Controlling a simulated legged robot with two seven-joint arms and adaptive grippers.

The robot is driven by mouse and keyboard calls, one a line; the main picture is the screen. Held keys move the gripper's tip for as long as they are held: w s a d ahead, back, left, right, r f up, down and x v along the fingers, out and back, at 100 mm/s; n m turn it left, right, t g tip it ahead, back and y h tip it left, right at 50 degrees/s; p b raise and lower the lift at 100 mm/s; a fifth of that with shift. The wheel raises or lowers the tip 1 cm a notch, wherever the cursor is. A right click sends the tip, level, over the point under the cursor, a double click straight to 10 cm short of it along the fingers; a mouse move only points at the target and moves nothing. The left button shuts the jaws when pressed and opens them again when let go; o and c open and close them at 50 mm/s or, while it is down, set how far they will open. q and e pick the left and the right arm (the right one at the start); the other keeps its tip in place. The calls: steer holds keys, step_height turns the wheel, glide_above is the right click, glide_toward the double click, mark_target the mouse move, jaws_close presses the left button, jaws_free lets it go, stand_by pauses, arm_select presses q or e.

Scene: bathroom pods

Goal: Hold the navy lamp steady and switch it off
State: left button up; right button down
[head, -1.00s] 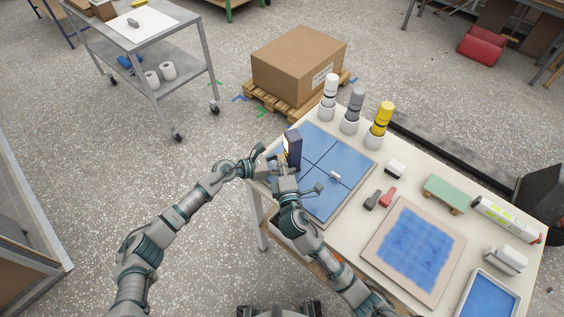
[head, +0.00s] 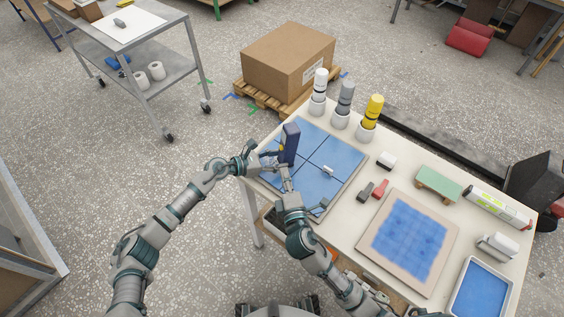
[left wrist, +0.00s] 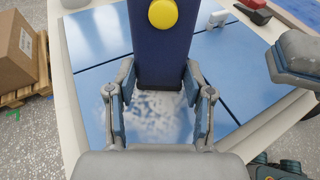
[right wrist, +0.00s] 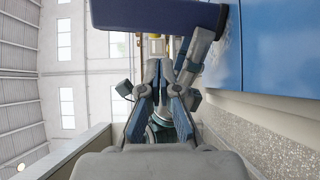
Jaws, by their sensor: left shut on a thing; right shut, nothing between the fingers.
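The navy lamp (head: 290,143) stands upright on the blue tiled panel (head: 325,185) at the table's left end. Its round yellow button (left wrist: 163,14) faces the left wrist camera. My left gripper (head: 266,158) is shut on the lower part of the lamp, a finger on each side in the left wrist view (left wrist: 158,85). My right gripper (head: 283,170) is shut and empty, in front of the lamp and apart from the button. In the right wrist view its fingers (right wrist: 167,75) are together, with the lamp (right wrist: 155,14) beyond them.
White, grey and yellow bottles (head: 345,97) stand at the table's back edge. Dark and red pieces (head: 380,188) lie to the right. A carton (head: 288,60) on a pallet stands behind the table.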

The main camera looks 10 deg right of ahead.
arm_select(q)
steer(key=shift+s+f, duration=0.1)
steer(key=shift+f, duration=0.1)
arm_select(e)
steer(key=shift+s, duration=1.2)
arm_select(q)
steer(key=o, duration=1)
steer(key=shift+o, duration=0.2)
steer(key=shift+r, duration=0.1)
